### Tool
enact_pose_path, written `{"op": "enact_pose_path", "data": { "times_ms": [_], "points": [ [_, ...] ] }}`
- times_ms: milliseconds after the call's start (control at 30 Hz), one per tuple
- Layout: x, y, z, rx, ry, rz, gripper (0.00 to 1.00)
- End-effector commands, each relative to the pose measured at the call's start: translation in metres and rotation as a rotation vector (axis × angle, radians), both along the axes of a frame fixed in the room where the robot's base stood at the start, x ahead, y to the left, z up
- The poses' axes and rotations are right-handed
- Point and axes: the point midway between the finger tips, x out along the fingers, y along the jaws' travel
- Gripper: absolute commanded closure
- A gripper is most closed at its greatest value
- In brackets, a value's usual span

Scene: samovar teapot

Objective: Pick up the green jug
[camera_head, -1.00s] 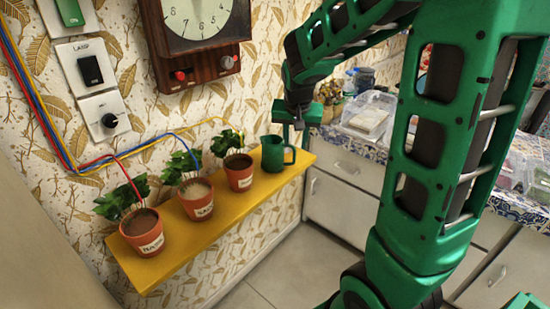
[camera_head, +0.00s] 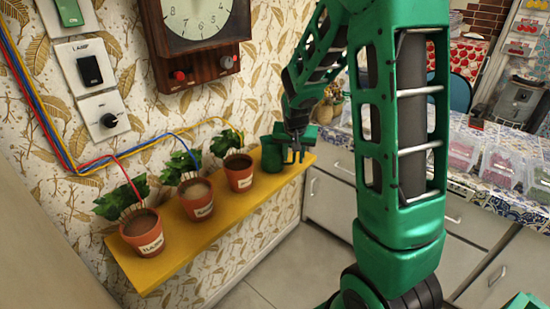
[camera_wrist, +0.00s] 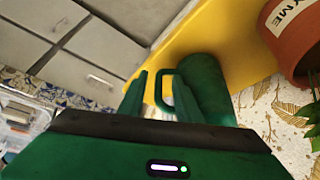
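The green jug (camera_head: 270,155) stands at the right end of the yellow shelf (camera_head: 215,222). My gripper (camera_head: 295,155) is at the jug's right side, where its handle is, and partly covers it in the head view. In the wrist view the jug (camera_wrist: 208,82) is just right of the fingers, with its handle (camera_wrist: 160,85) pointing left. My gripper (camera_wrist: 160,76) is open, its two fingers apart with the handle showing between them. Whether a finger touches the handle cannot be told. The jug's lower part is partly hidden behind the right finger.
Three potted plants stand in a row left of the jug; the nearest pot (camera_head: 239,172) is close to it. Colored wires run along the wall above them. A clock (camera_head: 198,25) hangs above the shelf. A tiled counter (camera_head: 470,183) with plastic boxes stands at the right.

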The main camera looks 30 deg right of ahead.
Motion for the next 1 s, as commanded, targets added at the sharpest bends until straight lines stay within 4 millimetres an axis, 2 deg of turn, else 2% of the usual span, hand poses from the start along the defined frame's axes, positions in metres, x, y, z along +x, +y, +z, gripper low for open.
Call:
{"op": "enact_pose_path", "data": {
  "times_ms": [233, 267, 333, 400, 1000],
  "points": [
    [0.0007, -0.0004, -0.0019, 0.0, 0.0, 0.0, 0.69],
    [0.0007, -0.0004, -0.0019, 0.0, 0.0, 0.0, 0.71],
    [0.0007, -0.0004, -0.0018, 0.0, 0.0, 0.0, 0.88],
    [0.0008, -0.0003, -0.0018, 0.0, 0.0, 0.0, 1.0],
    [0.0015, -0.0003, 0.0052, 0.0, -0.004, 0.001, 1.0]
  ]
}}
